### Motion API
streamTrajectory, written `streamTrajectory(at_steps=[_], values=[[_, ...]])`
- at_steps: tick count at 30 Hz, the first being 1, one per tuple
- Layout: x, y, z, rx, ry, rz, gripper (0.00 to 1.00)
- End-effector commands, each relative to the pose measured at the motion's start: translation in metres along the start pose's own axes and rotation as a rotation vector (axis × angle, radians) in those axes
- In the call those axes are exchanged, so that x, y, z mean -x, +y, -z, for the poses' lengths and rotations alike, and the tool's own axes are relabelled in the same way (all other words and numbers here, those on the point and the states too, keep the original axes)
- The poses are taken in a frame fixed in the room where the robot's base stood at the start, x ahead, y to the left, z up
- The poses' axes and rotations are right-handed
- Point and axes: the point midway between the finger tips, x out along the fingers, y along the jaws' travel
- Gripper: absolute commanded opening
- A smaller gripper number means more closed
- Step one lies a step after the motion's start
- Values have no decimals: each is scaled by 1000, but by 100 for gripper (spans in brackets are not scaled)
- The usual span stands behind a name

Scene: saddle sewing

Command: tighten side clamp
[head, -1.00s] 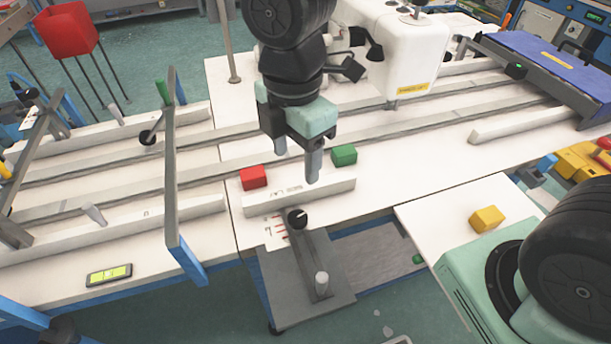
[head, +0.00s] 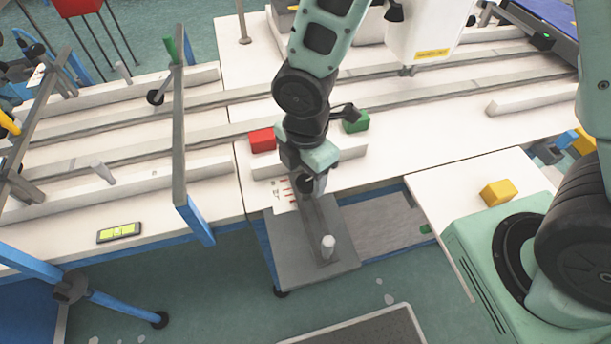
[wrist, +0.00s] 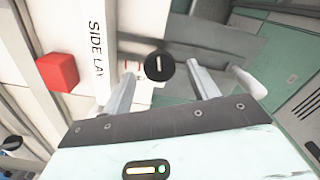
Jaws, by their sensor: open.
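The side clamp shows a round black knob (wrist: 159,67) with a white line across its top; it also shows in the head view (head: 307,184), partly covered by my gripper. The knob sits at one end of a dark grey bar (head: 320,225) on a grey plate (head: 285,258). A pale upright peg (head: 328,246) stands at the bar's other end. My gripper (wrist: 161,72) is open, pointing down over the knob. In the wrist view its fingers lie on either side of the knob, with visible gaps. I cannot tell whether the fingertips are level with it.
A white rail marked SIDE LAY (wrist: 98,45) runs beside the knob. A red block (head: 262,140) and a green block (head: 356,122) stand behind it. A yellow block (head: 497,193) is on the table to the right. A small display (head: 119,232) lies at left.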

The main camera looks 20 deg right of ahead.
Motion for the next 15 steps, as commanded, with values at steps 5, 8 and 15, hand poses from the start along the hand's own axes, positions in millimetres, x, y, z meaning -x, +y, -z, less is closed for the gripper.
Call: streamTrajectory(at_steps=[5,8,15], values=[[-14,0,0,0,-1,1,60],[-17,0,0,0,0,0,60],[-17,0,0,0,0,-1,57]])
